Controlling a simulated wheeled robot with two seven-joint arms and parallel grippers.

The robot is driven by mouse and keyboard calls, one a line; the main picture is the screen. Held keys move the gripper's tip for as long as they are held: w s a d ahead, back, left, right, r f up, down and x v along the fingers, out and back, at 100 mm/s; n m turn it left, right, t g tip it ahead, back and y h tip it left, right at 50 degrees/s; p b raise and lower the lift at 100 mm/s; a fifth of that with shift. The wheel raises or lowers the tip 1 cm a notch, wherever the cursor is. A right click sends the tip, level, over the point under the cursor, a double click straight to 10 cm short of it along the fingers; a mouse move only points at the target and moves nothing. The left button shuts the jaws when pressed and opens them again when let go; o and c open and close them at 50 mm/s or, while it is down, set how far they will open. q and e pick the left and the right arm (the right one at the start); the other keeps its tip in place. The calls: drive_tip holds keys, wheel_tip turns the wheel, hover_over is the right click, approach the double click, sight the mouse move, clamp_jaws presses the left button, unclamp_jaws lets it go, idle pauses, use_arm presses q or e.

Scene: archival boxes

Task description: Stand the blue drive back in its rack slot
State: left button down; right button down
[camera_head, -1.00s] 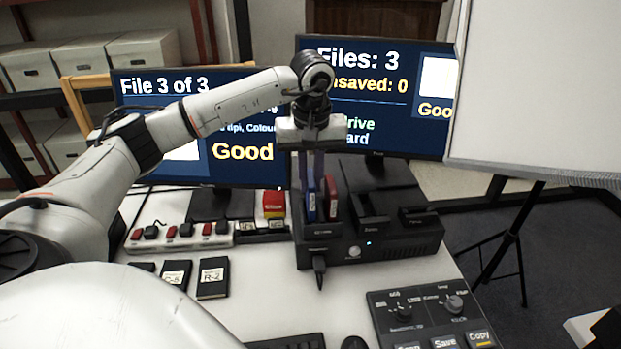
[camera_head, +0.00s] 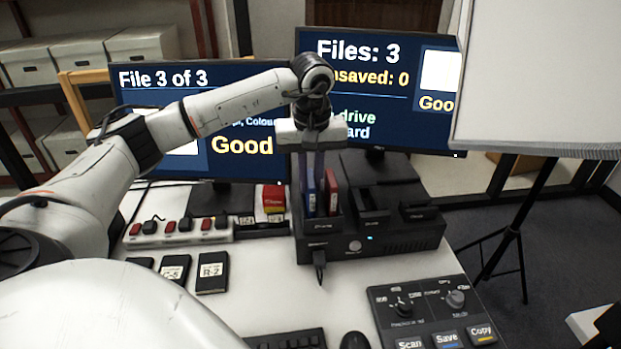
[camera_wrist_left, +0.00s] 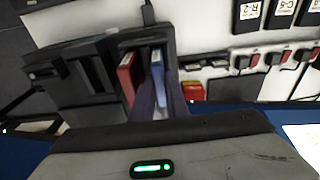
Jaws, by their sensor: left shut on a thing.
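The blue drive (camera_head: 310,195) stands upright at the left bay of the black rack unit (camera_head: 378,240). A red drive (camera_head: 333,192) stands beside it on the right. My left gripper (camera_head: 311,184) points down with its fingers on either side of the blue drive and is shut on it. In the left wrist view the blue drive (camera_wrist_left: 157,72) shows between the fingers, next to the red drive (camera_wrist_left: 127,77). The blue drive's lower end is hidden by the bay's front wall, so I cannot tell whether it is fully seated. My right gripper is out of view.
Two monitors (camera_head: 250,128) stand behind the unit. Several black labelled cases (camera_head: 212,272) lie in front. A control panel (camera_head: 425,310) is at front right. A white board (camera_head: 540,80) stands at right.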

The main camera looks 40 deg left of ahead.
use_arm(q)
drive_tip(key=c, duration=1.7)
unclamp_jaws()
drive_tip(key=shift+o, duration=0.2)
